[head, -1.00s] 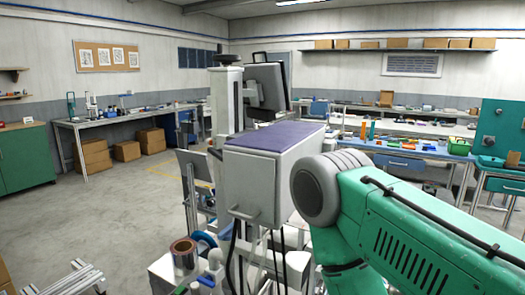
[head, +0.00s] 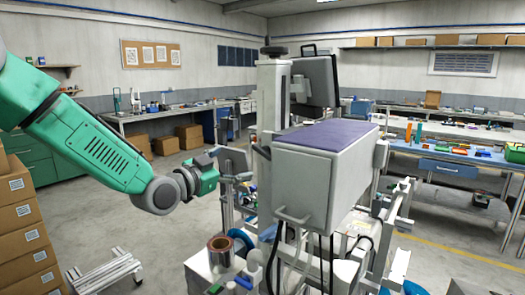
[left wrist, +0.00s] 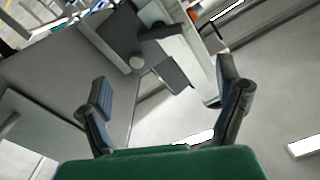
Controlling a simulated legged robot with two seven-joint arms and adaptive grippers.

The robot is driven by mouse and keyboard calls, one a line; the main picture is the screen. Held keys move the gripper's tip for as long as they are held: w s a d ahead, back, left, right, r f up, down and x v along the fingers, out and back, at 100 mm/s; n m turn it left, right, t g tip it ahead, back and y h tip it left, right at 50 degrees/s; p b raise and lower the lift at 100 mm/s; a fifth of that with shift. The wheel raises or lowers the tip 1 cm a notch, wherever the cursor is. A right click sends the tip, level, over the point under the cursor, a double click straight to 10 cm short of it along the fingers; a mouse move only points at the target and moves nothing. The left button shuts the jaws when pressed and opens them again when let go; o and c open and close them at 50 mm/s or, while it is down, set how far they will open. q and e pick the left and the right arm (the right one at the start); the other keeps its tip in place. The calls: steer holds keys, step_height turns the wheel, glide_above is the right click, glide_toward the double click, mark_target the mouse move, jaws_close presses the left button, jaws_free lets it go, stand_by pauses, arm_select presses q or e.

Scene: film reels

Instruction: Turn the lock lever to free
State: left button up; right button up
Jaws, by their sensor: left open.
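My left gripper (head: 228,164) is at the left side of a grey machine box with a purple top (head: 310,178). In the left wrist view its two dark fingers (left wrist: 163,76) are spread, with nothing between them. Beyond the fingertips are a dark grey panel, a small round light knob (left wrist: 137,64) and a dark bar-like part (left wrist: 162,32). I cannot tell which part is the lock lever. My right gripper is not in view.
A copper-coloured roll (head: 221,250) sits low in front of the machine. A grey column (head: 272,95) and a dark monitor (head: 315,80) rise behind the box. Stacked cartons (head: 25,240) stand at the left. The floor between is mostly open.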

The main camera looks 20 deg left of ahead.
mark_target(261, 152)
arm_select(q)
steer(key=p+x, duration=0.2)
steer(key=x, duration=1)
steer(key=shift+a+f, duration=0.15)
steer(key=shift+a, duration=0.05)
steer(key=shift+w+d, duration=0.25)
steer(key=shift+w, duration=0.25)
steer(key=c, duration=1.2)
